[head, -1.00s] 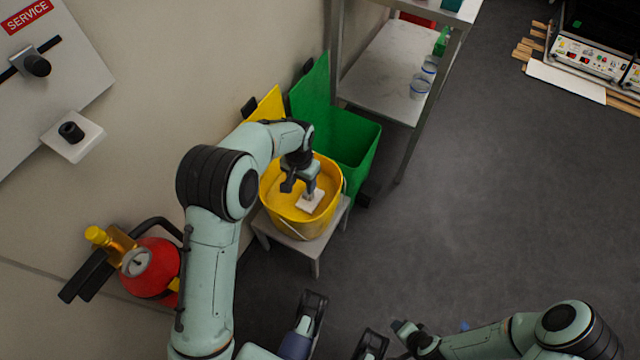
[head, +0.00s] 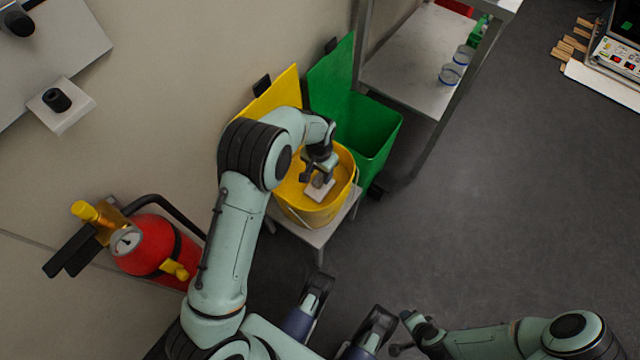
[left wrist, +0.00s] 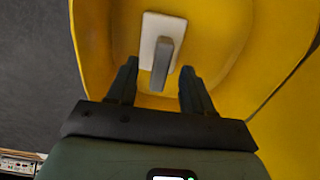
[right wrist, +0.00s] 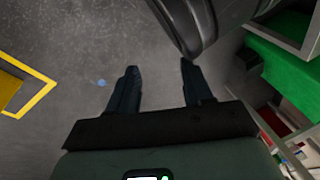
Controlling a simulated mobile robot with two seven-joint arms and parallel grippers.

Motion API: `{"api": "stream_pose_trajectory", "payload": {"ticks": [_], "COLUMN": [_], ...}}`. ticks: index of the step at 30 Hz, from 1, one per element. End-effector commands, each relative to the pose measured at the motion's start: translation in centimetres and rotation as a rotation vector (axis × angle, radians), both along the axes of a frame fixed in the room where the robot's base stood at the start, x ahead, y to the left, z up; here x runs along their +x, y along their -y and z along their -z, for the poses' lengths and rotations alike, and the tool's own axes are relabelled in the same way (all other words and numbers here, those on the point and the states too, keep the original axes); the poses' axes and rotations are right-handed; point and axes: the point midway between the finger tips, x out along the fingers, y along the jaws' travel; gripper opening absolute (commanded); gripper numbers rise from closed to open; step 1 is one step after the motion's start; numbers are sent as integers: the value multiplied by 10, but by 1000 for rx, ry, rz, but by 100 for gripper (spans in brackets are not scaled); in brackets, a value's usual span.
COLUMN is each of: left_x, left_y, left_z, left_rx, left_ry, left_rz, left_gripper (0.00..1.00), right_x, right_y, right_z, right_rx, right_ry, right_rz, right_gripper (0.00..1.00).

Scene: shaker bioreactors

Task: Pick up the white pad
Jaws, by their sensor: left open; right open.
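The white pad (head: 320,191) is in the yellow bucket (head: 341,213), toward its front side. In the left wrist view the pad (left wrist: 149,34) is a white rectangle with a grey upright handle (left wrist: 161,66) on it. My left gripper (head: 314,179) reaches into the bucket, just above the pad. In the left wrist view its two fingers (left wrist: 155,88) are open, with the lower end of the handle showing between their tips. I cannot tell if they touch it. My right gripper (right wrist: 160,82) is open and empty, pointing at the grey floor.
The bucket stands on a small grey stool (head: 318,237). A green bin (head: 375,135) is right behind it, and a metal shelf (head: 415,65) stands further back. A red fire extinguisher (head: 150,245) is at the left by the wall.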

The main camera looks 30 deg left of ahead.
Motion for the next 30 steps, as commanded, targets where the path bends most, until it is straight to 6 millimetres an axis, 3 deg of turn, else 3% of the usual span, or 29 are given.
{"api": "stream_pose_trajectory", "payload": {"ticks": [7, 15, 16, 20, 21, 30], "left_x": [-5, -5, -5, -5, -5, -4], "left_y": [-2, -2, -2, -2, -2, -2], "left_z": [40, 45, 45, 45, 45, 42], "left_rx": [0, 1, 1, 1, 1, 1], "left_ry": [-4, -1, -1, -1, -1, 0], "left_rz": [0, 1, 1, 1, 1, 1], "left_gripper": [51, 51, 48, 6, 0, 0], "right_x": [-27, -33, -33, -32, -32, -31], "right_y": [4, 5, 5, 5, 5, 5], "right_z": [27, 29, 29, 28, 28, 27], "right_rx": [5, 6, 6, 6, 6, 6], "right_ry": [-92, -110, -110, -109, -109, -106], "right_rz": [6, 7, 7, 7, 7, 7], "right_gripper": [50, 50, 50, 50, 50, 50]}}
